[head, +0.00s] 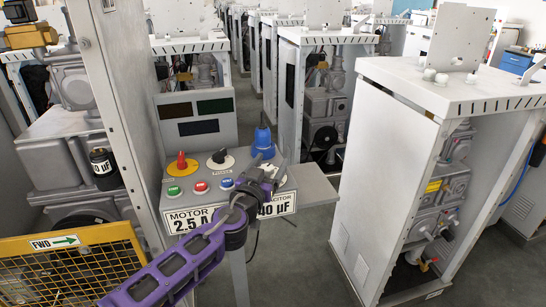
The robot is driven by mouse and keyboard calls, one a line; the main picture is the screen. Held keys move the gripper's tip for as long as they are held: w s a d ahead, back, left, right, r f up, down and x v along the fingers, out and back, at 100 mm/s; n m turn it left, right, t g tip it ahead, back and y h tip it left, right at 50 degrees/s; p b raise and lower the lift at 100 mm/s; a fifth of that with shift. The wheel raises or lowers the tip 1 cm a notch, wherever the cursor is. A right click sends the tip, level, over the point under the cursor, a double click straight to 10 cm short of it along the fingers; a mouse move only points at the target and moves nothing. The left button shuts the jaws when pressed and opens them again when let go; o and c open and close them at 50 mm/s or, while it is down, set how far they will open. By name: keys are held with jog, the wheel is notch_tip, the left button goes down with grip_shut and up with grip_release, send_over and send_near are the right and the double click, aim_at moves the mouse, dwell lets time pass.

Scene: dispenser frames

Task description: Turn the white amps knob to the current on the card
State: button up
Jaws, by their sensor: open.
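A grey control box (184,209) stands left of centre. Its front card (192,221) reads MOTOR 2.5 A; a second card (277,205), partly behind my arm, shows 40 µF. On top, a black-handled knob sits on a white round plate (221,165). Another pale round dial (279,181) is mostly hidden behind my gripper. I cannot tell which is the amps knob, and no scale is readable. My gripper (268,174) is open over the right part of the box, close to the pale dial; contact cannot be made out.
A red knob on a yellow plate (181,167) is at the left; green (174,190), red (201,187) and blue (227,183) buttons line the front. A tall blue part (263,141) stands behind my gripper. A yellow mesh guard (70,265) is lower left, a white cabinet (385,170) right.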

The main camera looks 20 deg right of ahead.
jog(key=shift+w+d, duration=0.1)
jog(key=shift+w, duration=0.05)
grip_shut()
dwell(0.4)
